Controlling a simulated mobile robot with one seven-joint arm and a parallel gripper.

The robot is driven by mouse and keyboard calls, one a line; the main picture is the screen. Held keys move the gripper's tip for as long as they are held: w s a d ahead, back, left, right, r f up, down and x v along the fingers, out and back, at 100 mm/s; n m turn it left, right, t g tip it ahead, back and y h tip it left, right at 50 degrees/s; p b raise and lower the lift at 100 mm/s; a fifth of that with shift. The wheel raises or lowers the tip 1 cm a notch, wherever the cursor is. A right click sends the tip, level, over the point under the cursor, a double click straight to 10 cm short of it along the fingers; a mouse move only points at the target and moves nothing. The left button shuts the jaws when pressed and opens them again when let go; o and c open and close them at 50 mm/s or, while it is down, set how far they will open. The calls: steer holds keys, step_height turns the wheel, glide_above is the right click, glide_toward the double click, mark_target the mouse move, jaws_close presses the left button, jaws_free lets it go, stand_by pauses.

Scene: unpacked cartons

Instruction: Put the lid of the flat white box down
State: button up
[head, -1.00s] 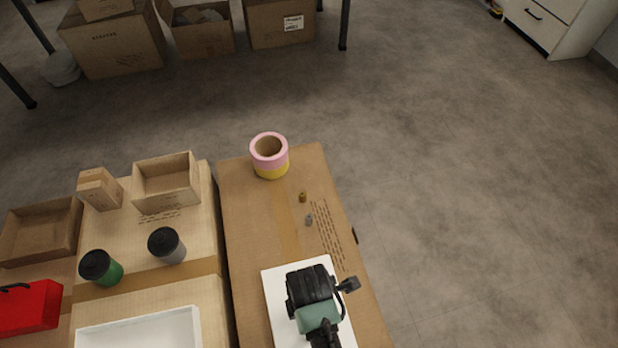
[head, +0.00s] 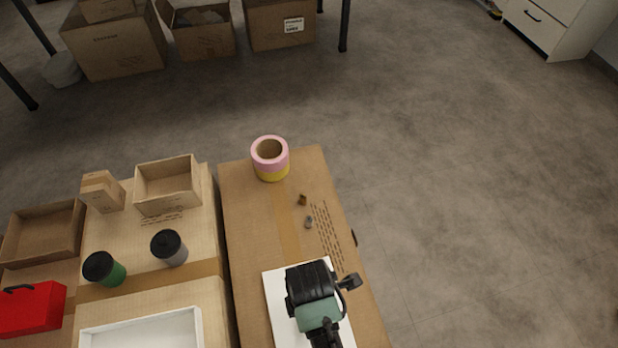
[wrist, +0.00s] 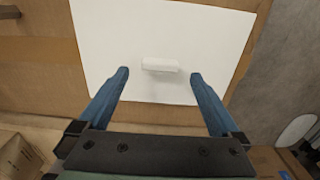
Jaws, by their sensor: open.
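The flat white lid (head: 281,289) lies on the right-hand carton at the bottom of the head view, partly hidden under my arm. In the wrist view the lid (wrist: 160,35) shows as a white panel with a small white handle (wrist: 159,65) in its middle. My gripper (wrist: 160,76) is open, its two blue fingers on either side of the handle and apart from it. The open white box (head: 145,332) stands on the carton to the left, cut off by the lower edge of the head view; its visible inside looks empty.
A pink and yellow tape roll (head: 270,158) and two small objects (head: 305,211) lie on the right carton (head: 240,215) beyond the lid. Two dark-lidded cups (head: 169,248), small cartons and a red box (head: 30,308) stand on the left. Open floor lies to the right.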

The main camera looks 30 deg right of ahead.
step_height(320, 180, up, 9)
steer(key=p, duration=0.2)
steer(key=shift+p, duration=0.4)
steer(key=w+a+r+m+t+h, duration=0.1)
steer(key=w+r+m+t, duration=0.3)
steer(key=w+r, duration=0.6)
steer(key=w+a+r+m+t, duration=0.1)
steer(key=w+a+r+t, duration=0.1)
steer(key=w+r+t, duration=0.6)
steer(key=w+a+r+m+t, duration=0.1)
steer(key=w+r+m, duration=0.15)
steer(key=r, duration=0.55)
steer(key=w+r+m+t, duration=0.1)
steer(key=w+r+t, duration=0.15)
steer(key=r, duration=0.55)
steer(key=s+a+r+m+t, duration=0.1)
steer(key=a+r+m+t, duration=0.15)
steer(key=r, duration=0.75)
steer(key=s+a+r+m+t, duration=0.1)
steer(key=r+t, duration=0.3)
steer(key=r, duration=0.7)
steer(key=s+a+r+m+t, duration=0.1)
steer(key=s+r+t, duration=0.1)
steer(key=s+r, duration=0.3)
steer(key=s+a+r+m+t+y, duration=0.1)
steer(key=s+r+t, duration=0.2)
steer(key=s+r, duration=0.2)
step_height(320, 180, up, 4)
steer(key=shift+f+m, duration=0.25)
steer(key=shift+m, duration=0.15)
